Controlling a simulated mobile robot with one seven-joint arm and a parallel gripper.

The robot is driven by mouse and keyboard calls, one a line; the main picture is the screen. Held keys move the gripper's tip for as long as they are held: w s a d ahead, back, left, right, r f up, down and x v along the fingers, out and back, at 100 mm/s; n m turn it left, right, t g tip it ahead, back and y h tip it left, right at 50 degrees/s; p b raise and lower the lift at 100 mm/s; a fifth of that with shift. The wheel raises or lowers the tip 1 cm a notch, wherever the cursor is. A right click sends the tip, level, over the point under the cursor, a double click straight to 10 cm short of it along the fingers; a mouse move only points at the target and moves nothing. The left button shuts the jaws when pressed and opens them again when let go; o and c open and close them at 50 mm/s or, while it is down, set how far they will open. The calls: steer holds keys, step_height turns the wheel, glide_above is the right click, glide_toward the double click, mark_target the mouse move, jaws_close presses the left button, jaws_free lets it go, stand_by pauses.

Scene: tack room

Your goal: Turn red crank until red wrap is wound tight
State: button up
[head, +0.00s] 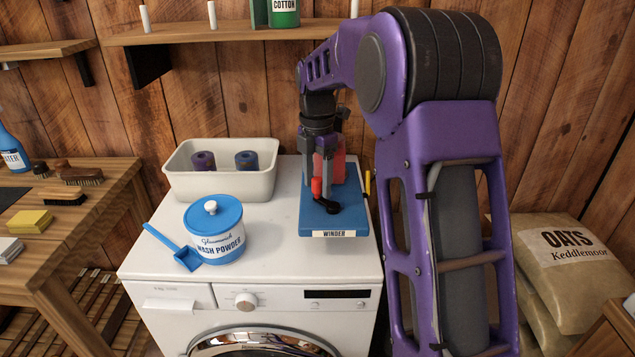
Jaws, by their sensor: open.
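The blue winder (338,216) with a "WINDER" label sits on top of the white washing machine, at its right side. A red crank handle (316,187) stands upright at the winder's front, with a black crank piece (328,206) low beside it. A red wrap (337,168) shows on the winder behind; my gripper partly hides it, and I cannot tell how tightly it is wound. My gripper (317,192) is open and points down over the winder, its fingers around or close to the red handle. I cannot tell whether they touch it.
A wash powder tub (216,240) and blue scoop (180,251) stand left of the winder on the washing machine (290,262). Behind them is a cream bin (240,184) with two rolled wraps. A shelf (220,31) runs above. Oats sacks (560,245) lie at right.

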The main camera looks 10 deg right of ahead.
jaws_close()
stand_by(0.3)
